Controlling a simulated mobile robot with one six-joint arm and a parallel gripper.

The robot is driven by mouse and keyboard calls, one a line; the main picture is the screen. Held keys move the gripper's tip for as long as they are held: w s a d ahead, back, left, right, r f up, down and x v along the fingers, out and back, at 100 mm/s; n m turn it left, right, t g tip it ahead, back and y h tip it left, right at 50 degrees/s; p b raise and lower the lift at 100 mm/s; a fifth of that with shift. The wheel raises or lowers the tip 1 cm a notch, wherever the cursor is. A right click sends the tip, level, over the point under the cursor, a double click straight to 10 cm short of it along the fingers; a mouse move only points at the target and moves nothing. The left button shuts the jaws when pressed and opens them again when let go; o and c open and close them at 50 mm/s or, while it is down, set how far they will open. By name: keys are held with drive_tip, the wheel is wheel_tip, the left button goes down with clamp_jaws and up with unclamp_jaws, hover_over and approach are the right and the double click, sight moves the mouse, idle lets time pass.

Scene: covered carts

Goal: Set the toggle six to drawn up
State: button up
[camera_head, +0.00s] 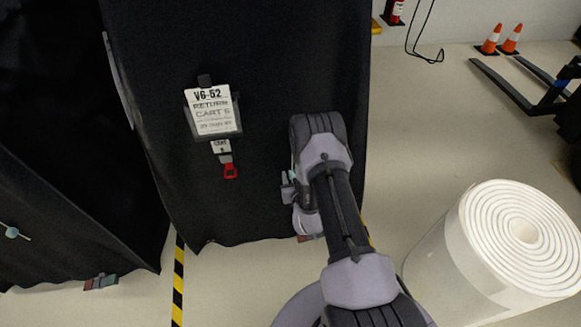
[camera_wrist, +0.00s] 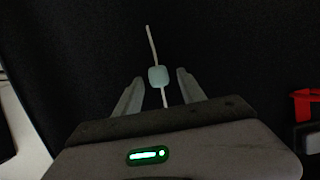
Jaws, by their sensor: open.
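In the wrist view, a pale blue-grey toggle (camera_wrist: 158,76) sits partway along a thin light cord (camera_wrist: 151,43) against the black cover. The cord shows above and below it. My gripper (camera_wrist: 159,80) is open, with one finger on each side of the toggle and dark gaps between. It is not shut on anything. In the head view, my gripper (camera_head: 289,191) is at the front of the black cover (camera_head: 270,70) marked cart 6, right of its label. A small pale shape beside the fingers may be the toggle; my arm hides part of this area.
The cart 6 label (camera_head: 212,111) hangs with a red tag (camera_head: 230,171) below it. Another covered cart at left has a toggle (camera_head: 12,232) on a cord. A large white roll (camera_head: 450,255) stands at right. Orange cones (camera_head: 509,39) and forks (camera_head: 505,88) are farther back.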

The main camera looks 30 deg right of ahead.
clamp_jaws()
idle(0.3)
drive_tip(key=shift+r, duration=0.1)
idle(1.1)
